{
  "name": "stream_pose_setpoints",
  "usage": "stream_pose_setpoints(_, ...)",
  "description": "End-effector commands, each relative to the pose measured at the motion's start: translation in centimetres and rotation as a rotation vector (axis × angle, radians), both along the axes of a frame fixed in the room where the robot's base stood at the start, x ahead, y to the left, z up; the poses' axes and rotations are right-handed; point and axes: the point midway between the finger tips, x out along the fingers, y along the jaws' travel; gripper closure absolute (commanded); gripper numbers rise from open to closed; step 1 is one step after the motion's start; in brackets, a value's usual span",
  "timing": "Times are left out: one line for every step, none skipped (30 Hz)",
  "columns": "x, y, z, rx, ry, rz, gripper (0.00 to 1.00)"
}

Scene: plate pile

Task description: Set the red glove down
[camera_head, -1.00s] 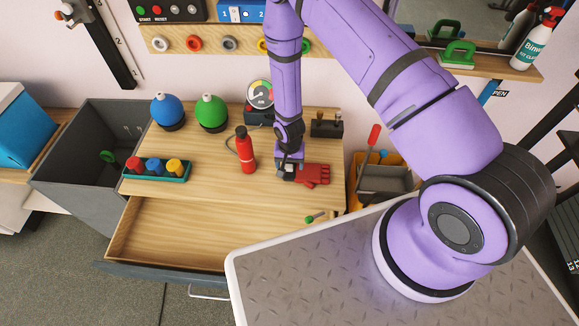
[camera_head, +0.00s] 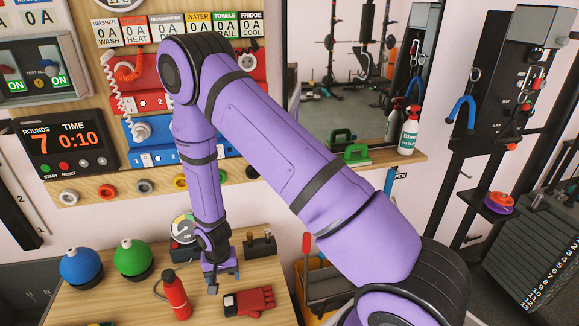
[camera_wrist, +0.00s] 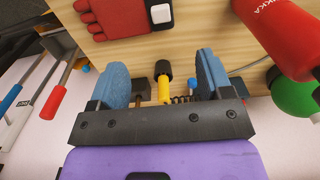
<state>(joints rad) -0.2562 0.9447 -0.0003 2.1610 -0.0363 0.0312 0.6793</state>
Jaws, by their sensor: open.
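The red glove (camera_head: 249,302) lies flat on the wooden tabletop (camera_head: 140,303), with a dark cuff that carries a pale patch. It also shows at the top of the wrist view (camera_wrist: 122,16), apart from the fingers. My gripper (camera_head: 214,284) is just behind and left of the glove, above the tabletop. In the wrist view its two blue-padded fingers (camera_wrist: 163,80) are spread wide, with nothing held between them.
A red bottle (camera_head: 175,294) stands left of the glove. Blue (camera_head: 81,267) and green (camera_head: 132,259) round-bodied bottles stand further left. A gauge (camera_head: 184,230) and a dark block with knobs (camera_head: 259,246) stand at the back.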

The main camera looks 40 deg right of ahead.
Motion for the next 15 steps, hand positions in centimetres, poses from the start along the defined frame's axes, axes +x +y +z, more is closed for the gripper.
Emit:
stream_pose_setpoints(0.5, -0.1, 1.2, 0.002, -0.011, 0.002, 0.27)
stream_pose_setpoints(0.7, -0.2, 2.0, 0.003, -0.016, 0.005, 0.27)
stream_pose_setpoints(1.1, -0.3, 3.3, 0.005, -0.026, 0.011, 0.27)
stream_pose_setpoints(1.4, -0.4, 4.3, 0.005, -0.031, 0.016, 0.27)
stream_pose_setpoints(1.6, -0.5, 5.4, 0.007, -0.038, 0.021, 0.27)
stream_pose_setpoints(1.9, -0.7, 7.0, 0.008, -0.047, 0.029, 0.27)
stream_pose_setpoints(2.1, -0.8, 8.1, 0.009, -0.054, 0.036, 0.27)
stream_pose_setpoints(2.2, -1.0, 9.3, 0.010, -0.062, 0.041, 0.27)
stream_pose_setpoints(2.4, -1.2, 10.8, 0.010, -0.070, 0.048, 0.27)
stream_pose_setpoints(2.5, -1.4, 12.0, 0.011, -0.078, 0.054, 0.27)
stream_pose_setpoints(2.5, -1.6, 13.1, 0.011, -0.083, 0.059, 0.27)
stream_pose_setpoints(2.6, -1.8, 14.6, 0.012, -0.095, 0.067, 0.27)
stream_pose_setpoints(2.6, -2.0, 15.7, 0.012, -0.100, 0.073, 0.27)
stream_pose_setpoints(2.6, -2.2, 16.8, 0.012, -0.108, 0.079, 0.27)
stream_pose_setpoints(2.5, -2.4, 18.3, 0.012, -0.116, 0.087, 0.27)
